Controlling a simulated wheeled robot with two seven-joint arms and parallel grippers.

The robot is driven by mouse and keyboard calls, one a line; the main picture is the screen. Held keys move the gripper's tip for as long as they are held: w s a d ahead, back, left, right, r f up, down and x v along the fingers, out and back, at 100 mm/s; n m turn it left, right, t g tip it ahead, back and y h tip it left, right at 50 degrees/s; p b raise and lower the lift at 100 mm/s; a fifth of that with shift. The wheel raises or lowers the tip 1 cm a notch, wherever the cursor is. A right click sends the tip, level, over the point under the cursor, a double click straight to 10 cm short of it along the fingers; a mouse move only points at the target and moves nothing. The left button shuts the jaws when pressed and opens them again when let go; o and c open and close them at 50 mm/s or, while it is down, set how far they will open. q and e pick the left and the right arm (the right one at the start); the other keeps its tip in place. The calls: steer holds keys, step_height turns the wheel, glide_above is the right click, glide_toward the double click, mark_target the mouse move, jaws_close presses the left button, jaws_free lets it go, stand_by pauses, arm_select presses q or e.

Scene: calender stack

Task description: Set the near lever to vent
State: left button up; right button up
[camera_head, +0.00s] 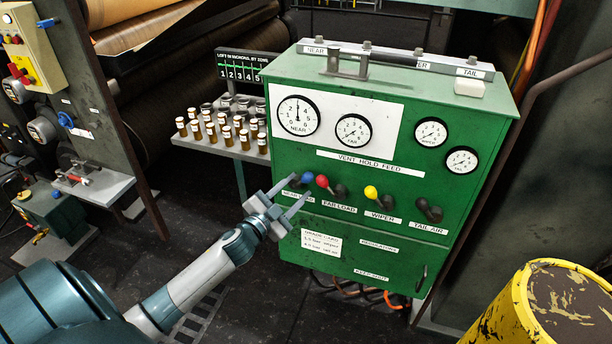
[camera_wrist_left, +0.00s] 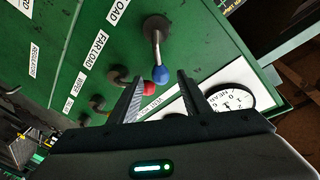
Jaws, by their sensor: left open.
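The near lever has a blue knob (camera_head: 308,178) and sits above the NEAR LOAD label on the green panel (camera_head: 300,245). Its knob leans to the right of its pivot, which my finger partly hides in the head view. My left gripper (camera_head: 299,187) is open in front of this lever. In the left wrist view the blue knob (camera_wrist_left: 160,74) shows in the gap between the open fingers (camera_wrist_left: 161,88), with no clear contact. A strip (camera_head: 370,162) above the levers reads VENT HOLD FEED, left to right. My right gripper is not in view.
The red far lever (camera_head: 322,181) is close beside, its knob leaning left. The yellow wiper lever (camera_head: 371,192) and black tail lever (camera_head: 421,204) are farther right. Sample jars (camera_head: 226,132) stand on a shelf to the left. A yellow drum (camera_head: 550,305) is front right.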

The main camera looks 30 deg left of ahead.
mark_target(303, 182)
arm_select(q)
steer(key=shift+w+p, duration=0.6)
steer(key=shift+w, duration=2.25)
jaws_close()
